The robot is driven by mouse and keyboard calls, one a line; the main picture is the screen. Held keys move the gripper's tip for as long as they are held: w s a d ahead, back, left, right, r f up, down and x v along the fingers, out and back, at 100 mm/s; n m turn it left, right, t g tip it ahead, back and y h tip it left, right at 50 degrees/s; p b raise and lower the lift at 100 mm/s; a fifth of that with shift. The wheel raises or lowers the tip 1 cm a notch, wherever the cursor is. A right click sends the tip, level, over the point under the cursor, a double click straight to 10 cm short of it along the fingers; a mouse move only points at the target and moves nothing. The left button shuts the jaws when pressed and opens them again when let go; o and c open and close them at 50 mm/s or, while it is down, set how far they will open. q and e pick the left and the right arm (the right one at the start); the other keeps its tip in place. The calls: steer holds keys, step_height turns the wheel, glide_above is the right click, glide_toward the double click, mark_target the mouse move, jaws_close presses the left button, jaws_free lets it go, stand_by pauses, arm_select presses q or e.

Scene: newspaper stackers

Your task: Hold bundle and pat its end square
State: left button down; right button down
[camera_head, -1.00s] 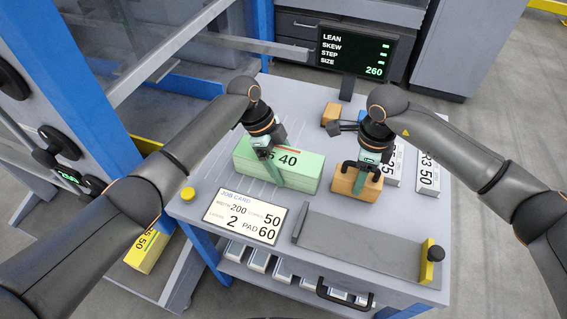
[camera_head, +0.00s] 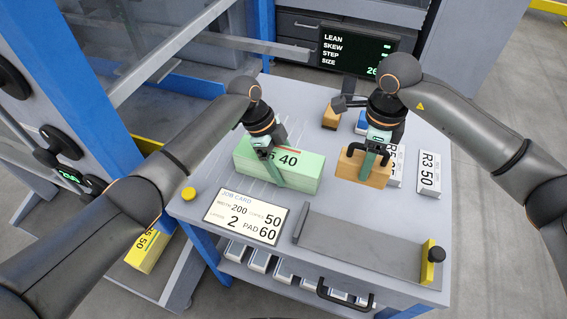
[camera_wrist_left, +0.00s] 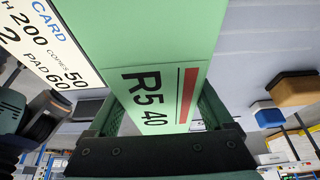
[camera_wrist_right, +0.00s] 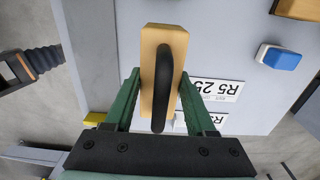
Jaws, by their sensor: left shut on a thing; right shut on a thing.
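The pale green bundle (camera_head: 300,179), labelled R5 40 with a red stripe, lies on the grey table. My left gripper (camera_head: 268,158) is shut across it from above; the bundle also shows between the fingers in the left wrist view (camera_wrist_left: 165,60). My right gripper (camera_head: 372,160) is shut on a wooden pat block (camera_head: 359,176) with a black handle, which also shows in the right wrist view (camera_wrist_right: 166,42). The block is to the right of the bundle's right end, with a small gap between them in the head view. Whether the block touches the table is unclear.
A job card (camera_head: 243,217) lies in front of the bundle. A grey ledge with a yellow stop (camera_head: 429,259) runs along the front right. White labelled packs (camera_head: 429,174) lie at right. A wooden block (camera_head: 330,117) and a blue-white block (camera_head: 361,122) stand behind. A screen (camera_head: 357,52) stands at the back.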

steer(key=shift+r, duration=0.6)
arm_select(q)
steer(key=shift+r, duration=0.1)
jaws_free()
steer(key=v, duration=1.2)
steer(key=shift+a, duration=0.1)
